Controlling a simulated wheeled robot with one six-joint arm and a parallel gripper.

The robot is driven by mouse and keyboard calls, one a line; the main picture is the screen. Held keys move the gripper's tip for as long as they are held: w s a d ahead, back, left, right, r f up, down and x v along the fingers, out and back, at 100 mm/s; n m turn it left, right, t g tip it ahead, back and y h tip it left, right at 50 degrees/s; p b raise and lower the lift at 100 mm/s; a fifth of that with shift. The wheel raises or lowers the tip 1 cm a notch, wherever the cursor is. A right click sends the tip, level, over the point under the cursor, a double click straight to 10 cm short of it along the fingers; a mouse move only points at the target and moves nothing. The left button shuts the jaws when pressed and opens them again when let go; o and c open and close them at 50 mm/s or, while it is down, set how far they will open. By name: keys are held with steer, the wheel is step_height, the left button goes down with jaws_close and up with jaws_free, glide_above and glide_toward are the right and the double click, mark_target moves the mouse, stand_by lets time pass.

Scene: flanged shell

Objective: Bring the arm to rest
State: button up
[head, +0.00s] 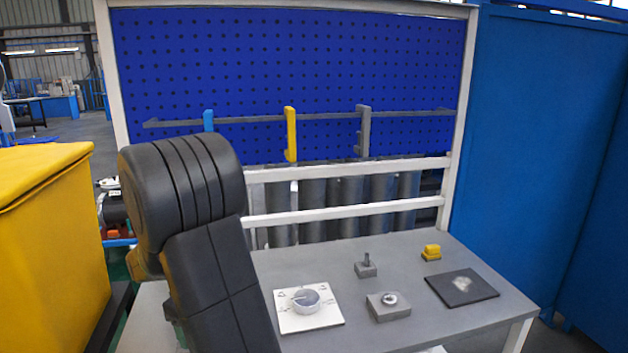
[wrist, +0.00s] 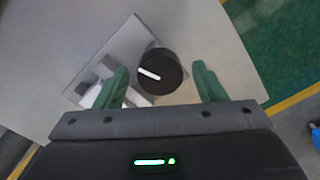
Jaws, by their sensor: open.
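My gripper (wrist: 161,68) shows in the wrist view with its two green fingers spread apart. A dark round piece with a white bar mark (wrist: 160,72) appears between and beyond the fingers; I see no contact with either finger. Beneath and beside it is a pale square plate (wrist: 128,46), with light grey block shapes partly behind the left finger. In the head view my black arm stands at the left front of the grey table (head: 440,268), and my gripper is hidden there. A white marked plate (head: 325,319) with a round grey part (head: 308,300) lies near the arm.
The table also holds a grey block with a ring (head: 388,306), a small block with a post (head: 366,266), a yellow piece (head: 431,252) and a black pad (head: 470,289). A blue pegboard (head: 300,75) stands behind. A yellow cabinet (head: 45,230) is at left.

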steer(key=shift+n, duration=2.3)
steer(key=shift+d, duration=0.1)
